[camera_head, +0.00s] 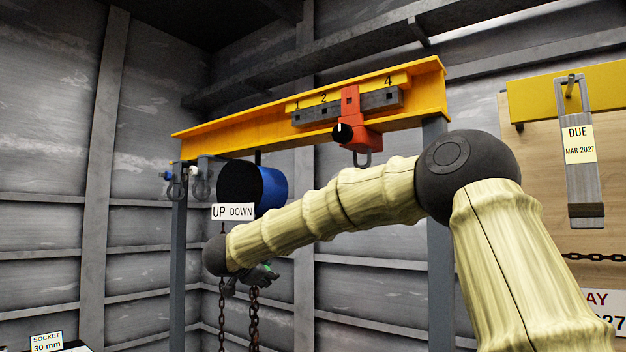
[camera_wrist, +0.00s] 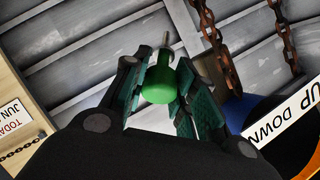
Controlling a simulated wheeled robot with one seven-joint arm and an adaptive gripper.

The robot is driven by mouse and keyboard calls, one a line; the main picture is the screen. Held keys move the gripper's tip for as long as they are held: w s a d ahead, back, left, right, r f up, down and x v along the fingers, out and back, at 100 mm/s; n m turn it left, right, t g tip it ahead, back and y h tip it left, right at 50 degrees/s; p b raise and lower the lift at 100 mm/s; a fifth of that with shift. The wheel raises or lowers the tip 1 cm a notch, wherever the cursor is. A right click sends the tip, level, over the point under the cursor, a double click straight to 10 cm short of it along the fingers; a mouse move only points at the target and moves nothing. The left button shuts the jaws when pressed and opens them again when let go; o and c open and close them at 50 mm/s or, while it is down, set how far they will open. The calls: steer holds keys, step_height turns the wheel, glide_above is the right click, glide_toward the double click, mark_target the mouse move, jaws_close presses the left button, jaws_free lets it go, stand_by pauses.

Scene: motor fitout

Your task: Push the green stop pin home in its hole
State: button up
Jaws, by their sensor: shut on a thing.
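The green stop pin (camera_wrist: 158,82) is between the fingers of my gripper (camera_wrist: 166,64) in the wrist view. Its green head faces the camera and its thin metal shank points away from my palm. In the head view my gripper (camera_head: 250,280) hangs at the end of my arm, below the UP/DOWN sign, mostly hidden by my arm's end; a speck of green shows there. A dark bar (camera_head: 312,116) on the yellow beam has square holes near marks 1, 2 and 4. A red trolley (camera_head: 350,110) covers the bar between 2 and 4. The pin is clear of the bar.
The yellow beam (camera_head: 230,128) rests on grey posts. A blue hoist drum (camera_head: 272,188), an UP/DOWN sign (camera_head: 232,212) and hanging chains (camera_head: 253,312) are close to my gripper. A hanging tag (camera_head: 578,145) and board are at the right.

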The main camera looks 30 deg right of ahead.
steer(key=s+d+r+m+g+h, duration=0.1)
steer(key=s+r+m+g+h, duration=0.2)
steer(key=r, duration=1)
steer(key=s+d+r+m+g+h, duration=0.1)
steer(key=s+r+m+h, duration=0.3)
steer(key=r, duration=0.9)
steer(key=s+a+r+m+g+h, duration=0.1)
steer(key=s+r+m+g+h, duration=0.2)
steer(key=s+r, duration=1.3)
step_height(320, 180, up, 3)
steer(key=shift+s+r+g+p, duration=0.2)
steer(key=shift+s+g+p, duration=0.15)
steer(key=shift+g, duration=0.45)
steer(key=shift+w, duration=0.1)
steer(key=shift+w+d+f+p, duration=0.15)
steer(key=shift+w+d, duration=0.25)
steer(key=shift+d, duration=0.45)
steer(key=shift+w+d+r+p, duration=0.1)
steer(key=shift+w+d+p, duration=0.2)
steer(key=shift+d, duration=0.6)
steer(key=shift+w+d+f+p, duration=0.15)
steer(key=shift+w+d, duration=0.3)
steer(key=shift+d, duration=0.4)
